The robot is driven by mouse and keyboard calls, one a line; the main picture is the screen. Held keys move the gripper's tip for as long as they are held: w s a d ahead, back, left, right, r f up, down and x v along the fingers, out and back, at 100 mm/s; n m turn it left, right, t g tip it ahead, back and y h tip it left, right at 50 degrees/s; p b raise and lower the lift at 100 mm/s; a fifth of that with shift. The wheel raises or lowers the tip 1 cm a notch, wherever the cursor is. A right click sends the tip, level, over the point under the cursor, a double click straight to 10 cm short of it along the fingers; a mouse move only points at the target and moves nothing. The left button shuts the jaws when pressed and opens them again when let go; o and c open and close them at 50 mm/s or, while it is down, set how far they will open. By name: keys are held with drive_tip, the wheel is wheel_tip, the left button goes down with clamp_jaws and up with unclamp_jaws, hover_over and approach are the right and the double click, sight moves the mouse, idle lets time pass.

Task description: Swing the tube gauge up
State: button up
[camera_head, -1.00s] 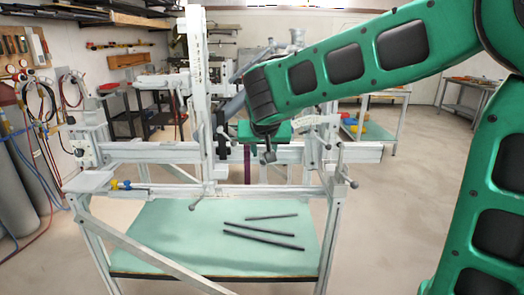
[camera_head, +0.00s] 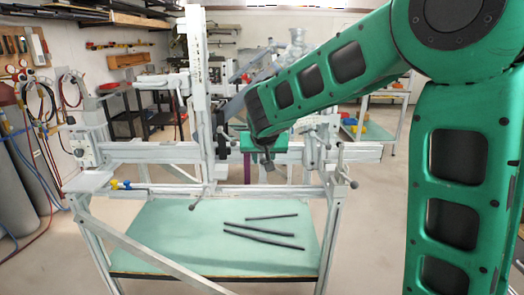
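The jig (camera_head: 140,152) is a pale grey frame with a tall upright post and a horizontal beam, standing on a stand. I cannot single out the tube gauge with certainty. A grey slanted bar (camera_head: 241,98) rises to the right from beside the post and runs behind my arm; it may be part of it. My green arm reaches in from the right, and its dark wrist hangs in front of the beam, right of the post. My gripper (camera_head: 266,160) is small and mostly hidden below the wrist at beam height. Its fingers and any contact are not clear.
A pale green shelf (camera_head: 165,235) below the beam bears several dark rods (camera_head: 262,238). A handled clamp (camera_head: 340,165) stands at the beam's right part. Gas bottles and hoses are at the left wall. Open floor lies to the right.

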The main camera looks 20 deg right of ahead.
clamp_jaws()
drive_tip(key=shift+r, duration=0.1)
drive_tip(key=shift+w+r, duration=0.2)
drive_tip(key=shift+r, duration=0.95)
drive_tip(key=shift+r, duration=0.1)
drive_tip(key=shift+w+d+r, duration=0.1)
drive_tip(key=shift+w+r, duration=0.1)
drive_tip(key=shift+r, duration=0.35)
drive_tip(key=shift+w+d+r, duration=0.1)
drive_tip(key=shift+w+r, duration=0.1)
drive_tip(key=shift+r, duration=0.3)
